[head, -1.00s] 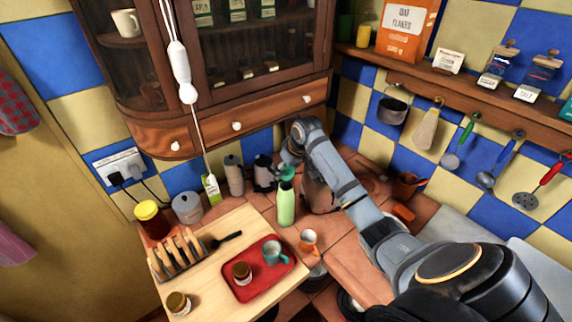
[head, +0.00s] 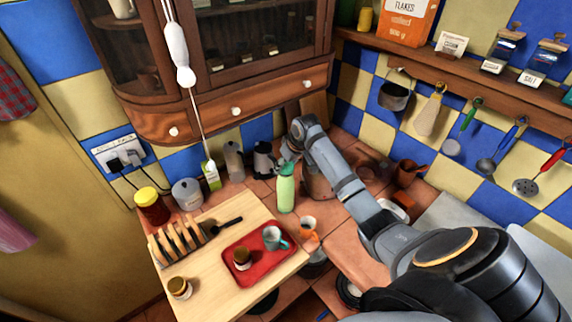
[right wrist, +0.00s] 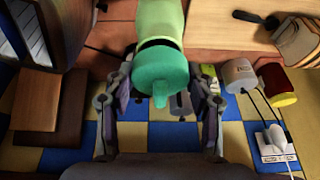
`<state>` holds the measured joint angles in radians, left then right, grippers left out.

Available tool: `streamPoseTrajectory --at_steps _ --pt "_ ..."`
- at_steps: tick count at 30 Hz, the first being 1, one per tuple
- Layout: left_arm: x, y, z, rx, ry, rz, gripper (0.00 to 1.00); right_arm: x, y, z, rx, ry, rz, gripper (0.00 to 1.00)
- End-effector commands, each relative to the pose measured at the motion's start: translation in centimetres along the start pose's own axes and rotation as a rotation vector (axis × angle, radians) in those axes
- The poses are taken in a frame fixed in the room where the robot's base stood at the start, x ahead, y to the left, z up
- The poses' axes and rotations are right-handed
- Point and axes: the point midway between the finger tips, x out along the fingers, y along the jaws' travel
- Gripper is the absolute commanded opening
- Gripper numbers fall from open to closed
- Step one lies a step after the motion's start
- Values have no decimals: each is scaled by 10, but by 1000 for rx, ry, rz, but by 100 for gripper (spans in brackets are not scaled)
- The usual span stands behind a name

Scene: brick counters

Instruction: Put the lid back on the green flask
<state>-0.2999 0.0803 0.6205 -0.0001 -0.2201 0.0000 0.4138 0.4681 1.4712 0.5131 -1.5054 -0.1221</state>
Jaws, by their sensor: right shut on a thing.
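The light green flask (head: 286,195) stands upright on the tiled counter behind the red tray. My right gripper (head: 287,158) is shut on the teal-green lid (head: 286,169), right over the flask's mouth. In the right wrist view, the lid (right wrist: 160,72) sits between the two fingers (right wrist: 164,80), with the flask's body (right wrist: 160,20) just beyond it. A dark line shows between lid and flask there, and the lid looks slightly off-centre. I cannot tell whether they touch. My left gripper is not in view.
A wooden board (head: 205,285) holds a toast rack (head: 178,244), a red tray (head: 262,276) and jars. An orange-and-white cup (head: 308,226) stands close to the flask. Canisters (head: 187,193) stand at the back left, and the wooden cabinet (head: 215,108) hangs above.

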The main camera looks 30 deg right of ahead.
Motion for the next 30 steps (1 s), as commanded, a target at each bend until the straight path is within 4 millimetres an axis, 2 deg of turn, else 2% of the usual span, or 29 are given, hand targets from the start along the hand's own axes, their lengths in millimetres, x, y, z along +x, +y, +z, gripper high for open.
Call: streamPoseTrajectory --at_steps 14,30 --pt "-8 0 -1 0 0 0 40 -2 0 0 0 -1 0 28" --pt "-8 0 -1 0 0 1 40 -1 0 0 0 0 0 28"
